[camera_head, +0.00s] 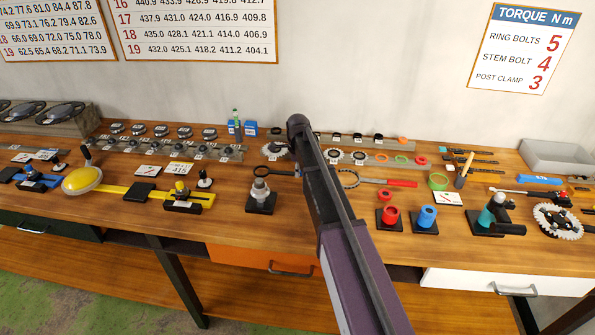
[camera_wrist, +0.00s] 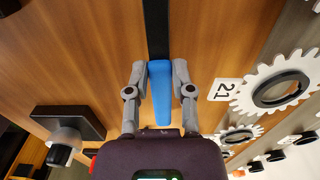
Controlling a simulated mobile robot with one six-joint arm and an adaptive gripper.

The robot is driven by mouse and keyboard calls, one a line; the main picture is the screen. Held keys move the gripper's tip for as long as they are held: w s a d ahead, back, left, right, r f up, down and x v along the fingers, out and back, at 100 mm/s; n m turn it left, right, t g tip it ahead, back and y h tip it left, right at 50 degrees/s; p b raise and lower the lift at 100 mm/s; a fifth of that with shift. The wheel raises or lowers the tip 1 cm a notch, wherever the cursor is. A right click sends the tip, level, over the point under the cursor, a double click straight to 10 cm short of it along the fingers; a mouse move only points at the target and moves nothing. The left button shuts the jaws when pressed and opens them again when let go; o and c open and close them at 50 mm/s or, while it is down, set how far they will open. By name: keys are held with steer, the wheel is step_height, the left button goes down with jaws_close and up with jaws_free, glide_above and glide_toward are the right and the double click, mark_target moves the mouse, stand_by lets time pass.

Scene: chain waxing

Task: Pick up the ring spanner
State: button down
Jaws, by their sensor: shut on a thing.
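The ring spanner (camera_head: 283,173) shows in the head view as a black ring with a thin dark shaft, just left of my arm. Its handle end is mostly hidden behind the arm. In the wrist view its blue handle (camera_wrist: 162,100) lies between the two grey fingers of my gripper (camera_wrist: 160,72), which is shut on it. The black shaft runs on from the handle to the top edge. The ring end is out of the wrist view. I cannot tell whether the spanner touches the table. My gripper is hidden in the head view.
A black stand with a silver part (camera_head: 261,196) is close to the spanner's ring, nearer me. Toothed chainrings (camera_wrist: 275,88) and a "21" label stand close by on the wall side. A red-handled tool (camera_head: 400,183) lies right of my arm. Small parts crowd the bench.

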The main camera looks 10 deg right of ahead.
steer(key=shift+r+p, duration=4.3)
steer(key=shift+r, duration=0.25)
steer(key=shift+f, duration=0.1)
steer(key=shift+f+b, duration=0.5)
steer(key=shift+b, duration=0.05)
steer(key=shift+a+r, duration=0.1)
steer(key=shift+a, duration=0.05)
